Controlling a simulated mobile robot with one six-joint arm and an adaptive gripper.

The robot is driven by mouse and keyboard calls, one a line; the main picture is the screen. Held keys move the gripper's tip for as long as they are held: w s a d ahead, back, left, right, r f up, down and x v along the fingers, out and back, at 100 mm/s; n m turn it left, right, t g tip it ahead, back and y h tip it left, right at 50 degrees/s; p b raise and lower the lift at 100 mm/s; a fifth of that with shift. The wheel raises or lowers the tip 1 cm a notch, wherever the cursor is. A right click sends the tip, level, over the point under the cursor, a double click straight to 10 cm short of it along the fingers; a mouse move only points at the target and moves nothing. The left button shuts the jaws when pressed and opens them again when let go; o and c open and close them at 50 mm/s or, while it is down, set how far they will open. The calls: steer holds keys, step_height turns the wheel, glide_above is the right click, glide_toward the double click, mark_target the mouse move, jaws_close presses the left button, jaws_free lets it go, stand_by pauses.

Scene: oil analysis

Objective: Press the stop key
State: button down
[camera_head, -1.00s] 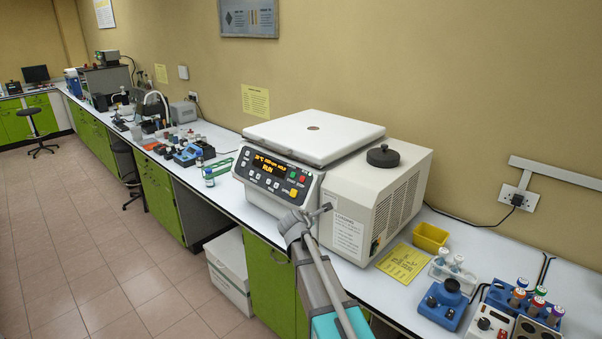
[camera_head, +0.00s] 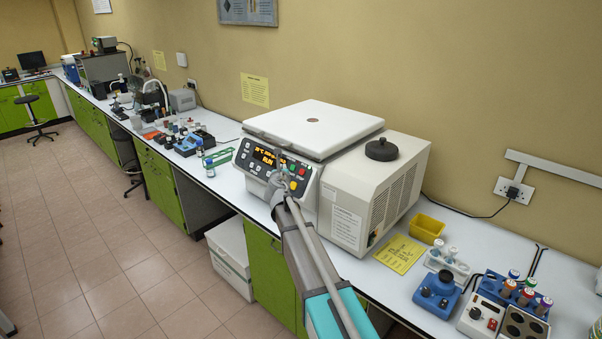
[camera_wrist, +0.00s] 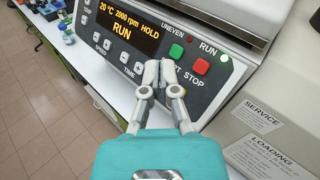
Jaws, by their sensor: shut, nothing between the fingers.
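The stop key is a red square button (camera_wrist: 202,67) labelled STOP on the centrifuge's dark front panel (camera_wrist: 110,45). It shows as a small red key in the head view (camera_head: 293,186). The green start key (camera_wrist: 176,51) lies up and left of it in the wrist view. My gripper (camera_wrist: 160,70) is shut and empty, with its tips at the panel just left of the green key. The stop key is to the right of the tips and uncovered. I cannot tell whether the tips touch the panel. The display (camera_wrist: 125,25) reads 20 °C, 2000 rpm, HOLD, RUN.
The centrifuge's white lid (camera_head: 312,130) is closed. A beige housing (camera_head: 375,180) stands to its right. A yellow tray (camera_head: 427,229), a blue device (camera_head: 440,294) and a tube rack stand farther right on the bench. The floor in front is open.

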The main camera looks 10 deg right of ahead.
mark_target(299, 168)
steer(key=shift+w+d+f, duration=0.1)
steer(key=shift+w+d+f+b, duration=0.7)
steer(key=shift+d+f+b, duration=0.1)
steer(key=shift+d, duration=0.15)
steer(key=shift+w+d+f+b, duration=0.7)
steer(key=shift+d+b, duration=0.1)
steer(key=shift+d, duration=0.2)
steer(key=shift+w+d+f+b, duration=0.65)
steer(key=shift+d+f+b, duration=0.15)
steer(key=shift+d, duration=0.15)
steer(key=shift+w+d+f+b, duration=0.4)
steer(key=shift+d, duration=0.15)
stand_by(1.0)
steer(key=shift+r, duration=0.1)
steer(key=shift+s+a+r+p, duration=0.35)
steer(key=shift+a+p, duration=0.1)
steer(key=shift+a, duration=0.05)
stand_by(0.6)
steer(key=shift+s+a+r+p, duration=0.65)
steer(key=shift+a+r+p, duration=0.05)
steer(key=shift+a, duration=0.2)
steer(key=shift+s+a+r+p, duration=0.6)
steer(key=shift+a+r+p, duration=0.05)
steer(key=shift+a, duration=0.2)
